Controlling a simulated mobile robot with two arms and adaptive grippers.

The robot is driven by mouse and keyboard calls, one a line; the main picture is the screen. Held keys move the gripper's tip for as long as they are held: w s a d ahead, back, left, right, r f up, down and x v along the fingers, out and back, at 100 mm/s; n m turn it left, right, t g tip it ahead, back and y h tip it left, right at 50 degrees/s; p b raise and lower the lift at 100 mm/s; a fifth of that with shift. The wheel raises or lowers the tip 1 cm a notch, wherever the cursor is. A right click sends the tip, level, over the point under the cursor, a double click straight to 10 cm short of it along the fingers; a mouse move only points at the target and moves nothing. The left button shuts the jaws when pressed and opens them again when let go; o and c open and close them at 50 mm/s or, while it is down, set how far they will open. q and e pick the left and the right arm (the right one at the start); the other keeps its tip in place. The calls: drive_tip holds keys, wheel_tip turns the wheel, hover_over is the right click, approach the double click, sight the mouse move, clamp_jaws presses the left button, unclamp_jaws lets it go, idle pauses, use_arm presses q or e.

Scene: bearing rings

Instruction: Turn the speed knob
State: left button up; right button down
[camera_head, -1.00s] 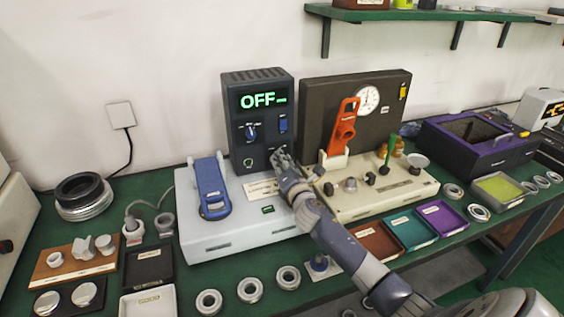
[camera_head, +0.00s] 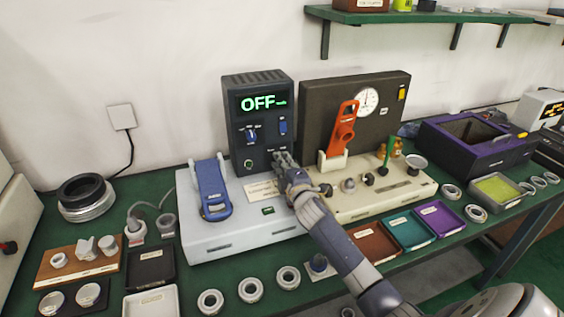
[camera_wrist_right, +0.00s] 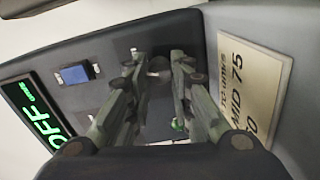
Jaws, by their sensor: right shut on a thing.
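The speed knob (camera_wrist_right: 158,66) is a small, mostly hidden knob on the lower right of the dark control box (camera_head: 238,108). My right gripper (camera_wrist_right: 160,72) is shut on it, with one finger on each side; it also shows in the head view (camera_head: 282,158), in front of the box. The box's display (camera_head: 262,102) reads "OFF" in green. A blue selector knob (camera_head: 251,134) and a blue switch (camera_head: 282,126) sit above my gripper, and a small green-marked control (camera_head: 249,164) is to its left. My left gripper is not in view.
The pale base (camera_head: 215,242) under the box carries a blue lever (camera_head: 212,188). A cream base (camera_head: 400,192) with an orange lever (camera_head: 344,128) stands close to the right of my gripper. A speed label plate (camera_wrist_right: 250,80) lies close to my fingers.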

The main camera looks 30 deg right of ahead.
drive_tip(key=shift+m+p, duration=0.4)
drive_tip(key=shift+m, duration=1.4)
drive_tip(key=shift+f, duration=0.1)
drive_tip(key=c, duration=1.4)
unclamp_jaws()
drive_tip(key=shift+d, duration=0.1)
drive_tip(key=shift+s, duration=0.2)
drive_tip(key=v, duration=1.1)
drive_tip(key=shift+s, duration=0.4)
